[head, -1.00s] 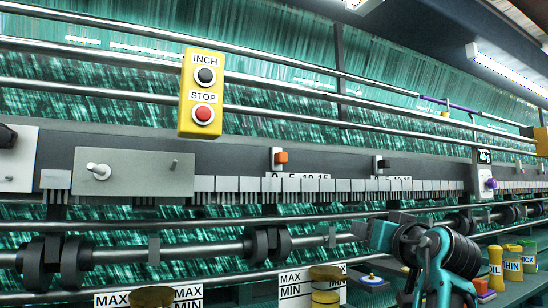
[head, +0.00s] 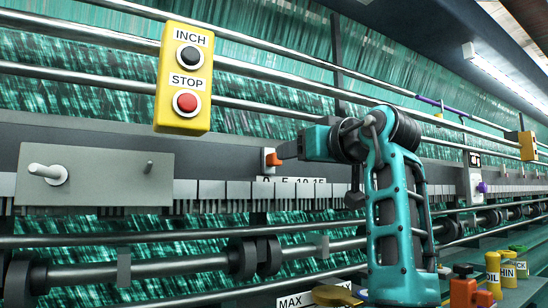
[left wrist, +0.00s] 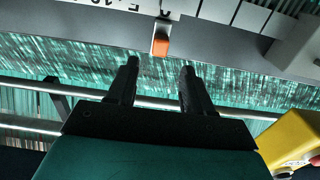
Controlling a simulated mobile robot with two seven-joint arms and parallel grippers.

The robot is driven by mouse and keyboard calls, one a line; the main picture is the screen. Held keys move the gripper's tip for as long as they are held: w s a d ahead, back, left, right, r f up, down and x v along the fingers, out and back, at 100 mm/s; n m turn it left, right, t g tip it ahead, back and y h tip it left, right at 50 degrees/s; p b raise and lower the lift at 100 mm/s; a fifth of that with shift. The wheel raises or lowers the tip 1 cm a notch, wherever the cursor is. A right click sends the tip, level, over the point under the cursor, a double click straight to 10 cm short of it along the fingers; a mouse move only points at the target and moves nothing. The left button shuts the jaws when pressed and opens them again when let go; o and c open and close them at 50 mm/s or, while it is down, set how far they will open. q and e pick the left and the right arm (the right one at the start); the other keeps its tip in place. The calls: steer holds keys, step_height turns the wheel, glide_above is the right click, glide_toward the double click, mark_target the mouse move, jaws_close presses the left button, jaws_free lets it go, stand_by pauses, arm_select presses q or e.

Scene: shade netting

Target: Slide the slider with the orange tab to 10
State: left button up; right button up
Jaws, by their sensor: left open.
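The orange tab (head: 272,158) sits on its slider on the grey rail, above the left end of the scale plate (head: 292,180), by the 0 mark. My left gripper (head: 284,150) is beside the tab on its right in the head view. In the left wrist view, which is upside down, the open fingers (left wrist: 159,68) point towards the orange tab (left wrist: 160,44). The tab lies ahead of the gap between them, and the fingers look apart from it. The scale plate (left wrist: 125,4) is cut off at the top edge there. My right gripper is not in view.
A yellow INCH/STOP box (head: 184,78) hangs at upper left. A grey plate with a knob (head: 95,177) is at left. Long metal bars (head: 115,238) run above and below the rail. A purple knob (head: 482,187) and yellow containers (head: 493,275) are at right.

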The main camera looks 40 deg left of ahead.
mark_target(275, 166)
arm_select(q)
steer(key=p+x, duration=0.1)
steer(key=x, duration=0.8)
steer(key=shift+a, duration=0.2)
steer(key=shift+c, duration=0.4)
jaws_close()
steer(key=shift+f, duration=0.1)
